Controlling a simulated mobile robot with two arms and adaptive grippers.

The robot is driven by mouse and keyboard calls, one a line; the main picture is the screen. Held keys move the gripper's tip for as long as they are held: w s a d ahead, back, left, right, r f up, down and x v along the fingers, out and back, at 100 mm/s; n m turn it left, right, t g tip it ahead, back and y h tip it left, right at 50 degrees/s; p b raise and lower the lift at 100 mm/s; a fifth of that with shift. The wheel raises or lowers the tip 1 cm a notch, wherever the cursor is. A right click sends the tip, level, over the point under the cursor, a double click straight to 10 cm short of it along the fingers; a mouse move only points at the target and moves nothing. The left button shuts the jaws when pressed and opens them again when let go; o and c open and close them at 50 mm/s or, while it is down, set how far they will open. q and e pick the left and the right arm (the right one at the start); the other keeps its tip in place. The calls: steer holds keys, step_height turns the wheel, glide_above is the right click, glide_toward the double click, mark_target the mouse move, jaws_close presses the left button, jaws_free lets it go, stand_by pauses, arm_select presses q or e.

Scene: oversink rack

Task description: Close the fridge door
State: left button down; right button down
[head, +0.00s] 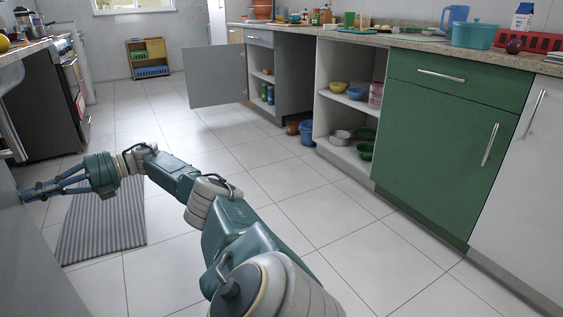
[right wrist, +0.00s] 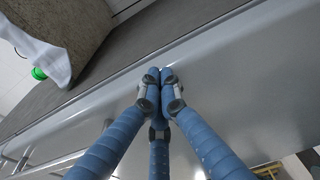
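A plain grey panel (head: 28,262), which looks like the fridge door, stands at the lower left edge of the head view and is cut off by the frame. My right arm reaches left across the floor, and my right gripper (head: 27,194) has its fingertips at the panel. In the right wrist view the blue fingers (right wrist: 160,76) are together at their tips, with nothing seen between them, against or very near a glossy grey surface (right wrist: 245,75). Whether they press on it cannot be told. My left gripper is not in view.
A striped mat (head: 104,232) lies under my right arm. A dark oven (head: 45,110) stands at the left. An open grey cabinet door (head: 215,76) juts into the aisle farther back. The middle floor is clear.

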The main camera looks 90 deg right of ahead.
steer(key=shift+w+a+r, duration=0.25)
steer(key=shift+r, duration=0.15)
steer(key=v, duration=1.2)
steer(key=shift+s+d+f, duration=0.25)
steer(key=shift+f, duration=0.1)
steer(key=shift+s+f, duration=0.1)
